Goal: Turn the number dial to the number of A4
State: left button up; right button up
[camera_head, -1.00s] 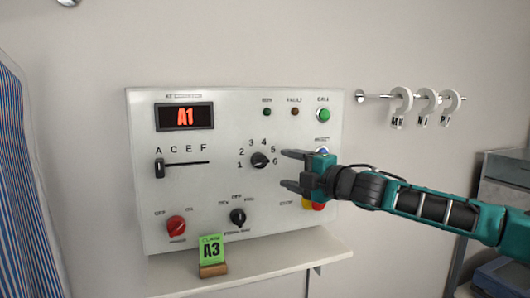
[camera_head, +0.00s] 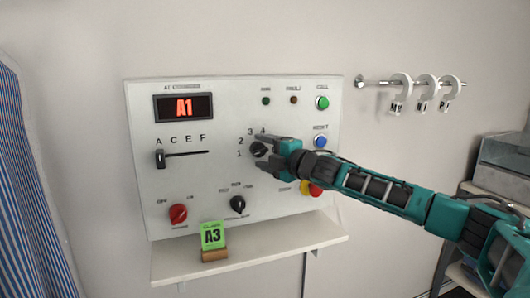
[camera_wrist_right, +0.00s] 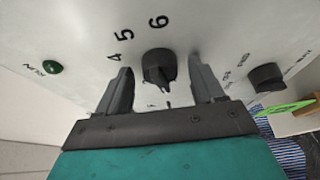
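The number dial (camera_head: 259,149) is a black knob on the white control panel (camera_head: 140,200). Digits are printed around it; my gripper covers some of them in the head view. In the right wrist view the dial (camera_wrist_right: 159,67) shows between my fingers, with 4, 5 and 6 readable. My right gripper (camera_head: 260,151) is open, with one finger on each side of the dial. Gaps show between the fingers and the knob. The red display (camera_head: 183,107) reads A1. A green card (camera_head: 212,236) on the shelf reads A3. My left gripper is out of view.
A letter slider (camera_head: 160,158) sits left of the dial. A red knob (camera_head: 178,213) and black knob (camera_head: 238,204) are below. Green (camera_head: 322,102) and blue (camera_head: 320,141) buttons are on the right. The shelf (camera_head: 300,237) juts out underneath.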

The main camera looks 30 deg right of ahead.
jog(key=c, duration=1)
jog(key=shift+f, duration=0.1)
